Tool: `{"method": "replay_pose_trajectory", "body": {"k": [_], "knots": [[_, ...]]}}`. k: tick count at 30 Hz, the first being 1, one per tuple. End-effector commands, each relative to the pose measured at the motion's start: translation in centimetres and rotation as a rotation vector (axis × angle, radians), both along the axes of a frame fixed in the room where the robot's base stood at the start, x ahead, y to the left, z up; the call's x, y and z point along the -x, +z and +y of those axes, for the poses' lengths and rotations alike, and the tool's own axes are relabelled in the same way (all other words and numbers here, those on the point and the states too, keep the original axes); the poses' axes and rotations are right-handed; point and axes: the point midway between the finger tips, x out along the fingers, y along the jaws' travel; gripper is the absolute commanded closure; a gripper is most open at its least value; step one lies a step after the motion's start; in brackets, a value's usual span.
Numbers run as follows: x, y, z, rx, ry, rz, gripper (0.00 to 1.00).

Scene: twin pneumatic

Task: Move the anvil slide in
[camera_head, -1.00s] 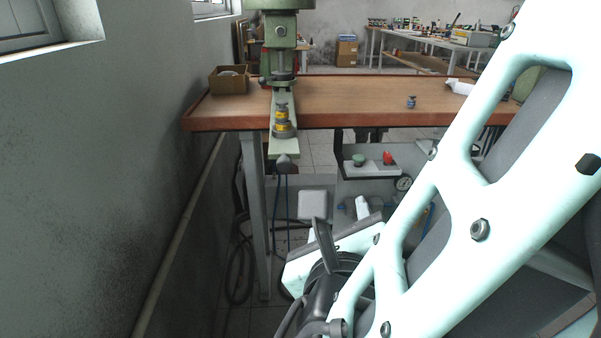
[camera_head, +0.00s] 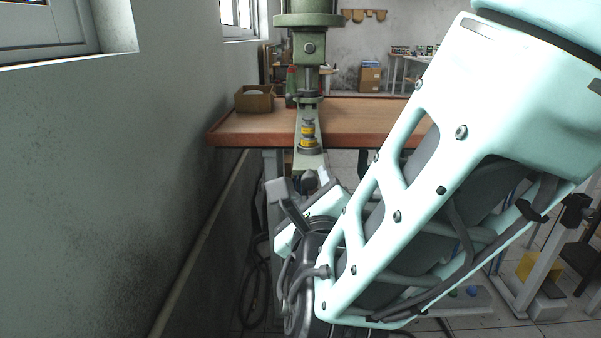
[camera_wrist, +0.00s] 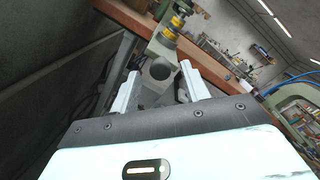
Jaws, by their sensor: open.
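The anvil slide (camera_head: 306,162) is a pale green bar sticking out toward me from the green press (camera_head: 309,50), past the table's front edge. A workpiece with yellow bands (camera_head: 308,136) stands upright on it. A dark round knob (camera_head: 309,181) is at the slide's near end. In the wrist view the knob (camera_wrist: 160,71) shows as a grey block with a dark round face. My gripper (camera_wrist: 158,88) is open, with the knob ahead and between the lines of its two pale fingers. I cannot tell whether they touch it. In the head view my arm hides part of the area beside the slide.
The wooden table (camera_head: 245,125) carries a cardboard box (camera_head: 254,98) left of the press. A grey wall (camera_head: 120,190) runs close along the left. Hoses hang below the table. Another bench stands at the back right.

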Motion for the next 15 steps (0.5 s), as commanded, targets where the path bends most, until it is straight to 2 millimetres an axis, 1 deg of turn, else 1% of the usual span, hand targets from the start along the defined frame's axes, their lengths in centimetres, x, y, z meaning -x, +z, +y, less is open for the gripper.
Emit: {"method": "replay_pose_trajectory", "body": {"k": [1, 6, 10, 15], "knots": [[-1.1, 0.0, 0.0, -0.001, -0.004, -0.001, 0.54], [-3.5, 0.0, 0.2, -0.001, -0.001, -0.001, 0.54], [-4.5, 0.0, 0.2, -0.001, -0.001, -0.001, 0.54], [-4.9, 0.0, 0.2, -0.001, 0.001, -0.001, 0.54]]}}
